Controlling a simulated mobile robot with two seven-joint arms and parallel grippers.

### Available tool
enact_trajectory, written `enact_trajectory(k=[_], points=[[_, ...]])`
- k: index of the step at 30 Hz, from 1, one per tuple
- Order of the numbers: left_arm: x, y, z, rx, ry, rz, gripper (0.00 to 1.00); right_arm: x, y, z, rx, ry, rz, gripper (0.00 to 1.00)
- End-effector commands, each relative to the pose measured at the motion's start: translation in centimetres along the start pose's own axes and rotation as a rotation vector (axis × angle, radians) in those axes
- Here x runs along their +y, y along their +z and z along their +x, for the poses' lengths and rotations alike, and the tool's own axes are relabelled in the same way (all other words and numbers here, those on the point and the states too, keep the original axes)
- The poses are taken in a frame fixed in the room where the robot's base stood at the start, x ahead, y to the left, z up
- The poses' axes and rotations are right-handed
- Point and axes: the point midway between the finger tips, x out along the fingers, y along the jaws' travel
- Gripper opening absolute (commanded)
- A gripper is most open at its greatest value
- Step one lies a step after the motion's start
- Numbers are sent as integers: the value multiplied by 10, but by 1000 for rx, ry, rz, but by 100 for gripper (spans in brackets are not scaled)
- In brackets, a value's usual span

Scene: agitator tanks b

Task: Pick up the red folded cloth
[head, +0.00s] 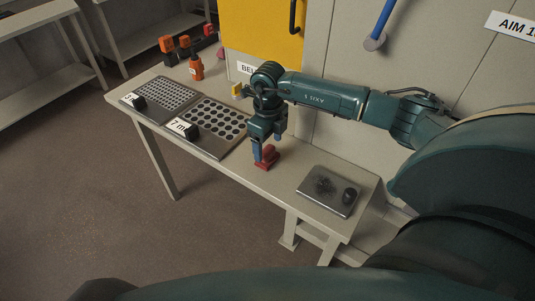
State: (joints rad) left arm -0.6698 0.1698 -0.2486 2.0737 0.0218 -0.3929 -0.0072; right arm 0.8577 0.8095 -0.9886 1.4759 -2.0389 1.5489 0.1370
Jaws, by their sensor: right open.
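The red folded cloth (267,161) lies on the beige bench (290,170), between the large perforated tray and a small grey plate. My right gripper (264,151) points down at the cloth, with its blue fingers at the cloth. The right gripper is open, and the fingers and wrist hide part of the cloth. I cannot tell whether the fingers touch it. My left gripper is not in view.
A grey plate (328,192) with dark objects lies to the right. Orange-and-black tools (195,68) stand at the bench's far end. A wall with a yellow panel (260,30) is behind.

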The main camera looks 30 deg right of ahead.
Motion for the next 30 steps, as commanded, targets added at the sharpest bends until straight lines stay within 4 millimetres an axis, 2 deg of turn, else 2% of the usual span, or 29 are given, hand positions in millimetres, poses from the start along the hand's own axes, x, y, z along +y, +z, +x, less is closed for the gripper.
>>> enact_trajectory(k=[3,6,14,26,30], points=[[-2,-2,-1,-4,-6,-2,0,1,1,18,3,2,0,73],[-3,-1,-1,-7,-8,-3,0,1,2,27,1,0,0,73],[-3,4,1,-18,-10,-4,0,1,2,30,-1,0,-1,73],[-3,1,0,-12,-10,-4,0,0,2,30,-1,0,0,41],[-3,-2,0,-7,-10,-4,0,0,2,29,-2,0,0,40]])
